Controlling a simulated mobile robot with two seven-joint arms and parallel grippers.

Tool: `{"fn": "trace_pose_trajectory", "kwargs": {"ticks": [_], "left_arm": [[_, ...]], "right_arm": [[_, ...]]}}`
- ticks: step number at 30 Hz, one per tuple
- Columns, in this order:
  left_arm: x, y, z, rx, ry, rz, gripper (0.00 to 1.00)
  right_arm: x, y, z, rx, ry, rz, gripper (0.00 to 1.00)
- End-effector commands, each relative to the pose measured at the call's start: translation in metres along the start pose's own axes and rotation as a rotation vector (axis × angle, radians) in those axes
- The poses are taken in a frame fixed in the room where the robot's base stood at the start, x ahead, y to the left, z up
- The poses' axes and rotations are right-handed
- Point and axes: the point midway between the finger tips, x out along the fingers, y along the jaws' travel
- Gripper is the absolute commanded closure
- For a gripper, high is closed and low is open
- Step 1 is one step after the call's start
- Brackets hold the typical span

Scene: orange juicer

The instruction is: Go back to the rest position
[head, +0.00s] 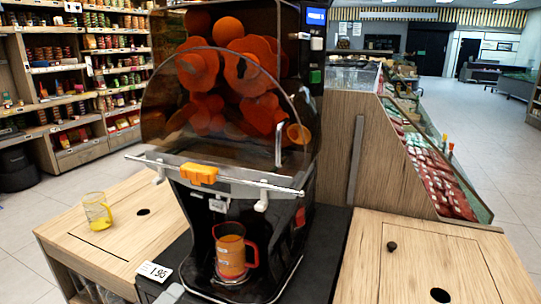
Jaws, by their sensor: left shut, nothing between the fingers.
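The orange juicer (233,115) stands in the middle of the head view, with a clear curved cover and oranges behind it. An orange tap (200,173) is on its front bar. An orange-filled jug (231,255) stands upright on the juicer's base below the tap. A small light grey piece at the bottom edge appears to be my left gripper (171,293). It is mostly cut off, low in front of the juicer, apart from the jug, with nothing seen in it. My right gripper is not in view.
A clear yellow-tinted jug (97,212) stands on the left wooden counter (150,238). A price card (154,271) lies near the juicer's base. The right wooden counter (420,265) is mostly clear, with a small dark knob. Shelves (75,70) and a produce display (435,165) stand behind.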

Motion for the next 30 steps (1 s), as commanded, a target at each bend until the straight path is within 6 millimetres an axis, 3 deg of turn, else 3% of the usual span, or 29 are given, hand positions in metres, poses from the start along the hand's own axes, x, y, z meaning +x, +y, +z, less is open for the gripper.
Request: {"fn": "trace_pose_trajectory", "kwargs": {"ticks": [3, 9, 15, 21, 30], "left_arm": [[-0.018, -0.033, 0.013, 0.221, -0.022, -0.123, 1.0], [-0.059, -0.089, 0.04, 0.613, -0.132, -0.301, 1.0], [-0.11, -0.132, 0.068, 0.962, -0.305, -0.42, 1.0], [-0.142, -0.153, 0.084, 1.155, -0.429, -0.461, 1.0], [-0.147, -0.158, 0.087, 1.195, -0.452, -0.464, 1.0]], "right_arm": [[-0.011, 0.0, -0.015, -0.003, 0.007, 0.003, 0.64], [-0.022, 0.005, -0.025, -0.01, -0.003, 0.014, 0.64], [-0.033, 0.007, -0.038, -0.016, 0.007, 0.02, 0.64], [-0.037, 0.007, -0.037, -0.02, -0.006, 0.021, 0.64], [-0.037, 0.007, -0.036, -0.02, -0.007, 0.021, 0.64]]}}
